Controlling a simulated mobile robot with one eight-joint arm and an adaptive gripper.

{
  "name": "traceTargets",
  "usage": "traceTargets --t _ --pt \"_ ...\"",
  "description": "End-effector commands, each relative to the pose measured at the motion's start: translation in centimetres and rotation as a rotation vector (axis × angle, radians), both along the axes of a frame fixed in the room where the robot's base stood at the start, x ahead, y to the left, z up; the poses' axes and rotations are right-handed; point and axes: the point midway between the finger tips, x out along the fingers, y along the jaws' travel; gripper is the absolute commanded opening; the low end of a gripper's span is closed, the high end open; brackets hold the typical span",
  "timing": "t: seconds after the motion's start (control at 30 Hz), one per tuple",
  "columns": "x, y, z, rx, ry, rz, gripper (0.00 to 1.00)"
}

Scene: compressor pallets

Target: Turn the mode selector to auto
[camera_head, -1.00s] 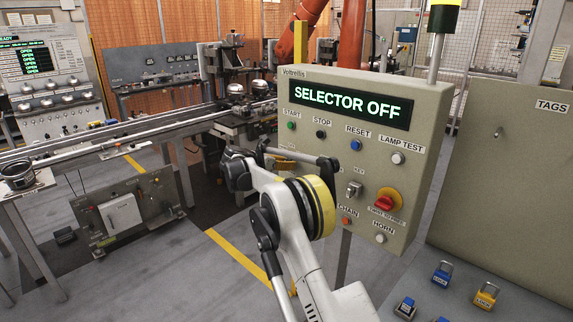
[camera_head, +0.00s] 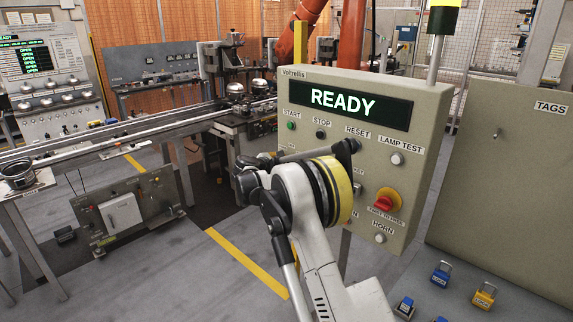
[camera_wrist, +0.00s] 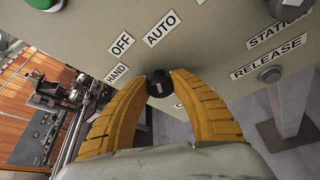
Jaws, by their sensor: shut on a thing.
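The mode selector is a black round knob (camera_wrist: 160,86) on the panel face in the wrist view. The labels HAND (camera_wrist: 117,73), OFF (camera_wrist: 122,44) and AUTO (camera_wrist: 161,28) are set around it. My gripper (camera_wrist: 160,78) has its two yellow ribbed fingers shut on the knob, one on each side. Which label the knob's mark points to cannot be told clearly. In the head view the beige control panel (camera_head: 428,150) has a display (camera_head: 343,102) reading READY in green. My arm hides the selector and gripper there.
A red emergency stop (camera_head: 387,200), a blue RESET button and a LAMP TEST button (camera_head: 397,159) are close on the panel. The wrist view shows a RELEASE button (camera_wrist: 270,74). Padlocks (camera_head: 441,272) lie at the lower right. A conveyor (camera_head: 110,135) runs at left.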

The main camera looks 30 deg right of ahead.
Motion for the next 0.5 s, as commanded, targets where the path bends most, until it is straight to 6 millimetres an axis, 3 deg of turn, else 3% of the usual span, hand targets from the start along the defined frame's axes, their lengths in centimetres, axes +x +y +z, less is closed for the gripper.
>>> traceTargets --t 0.5 --pt "-0.06 -0.05 -0.06 0.069 -0.192 0.0 0.0"
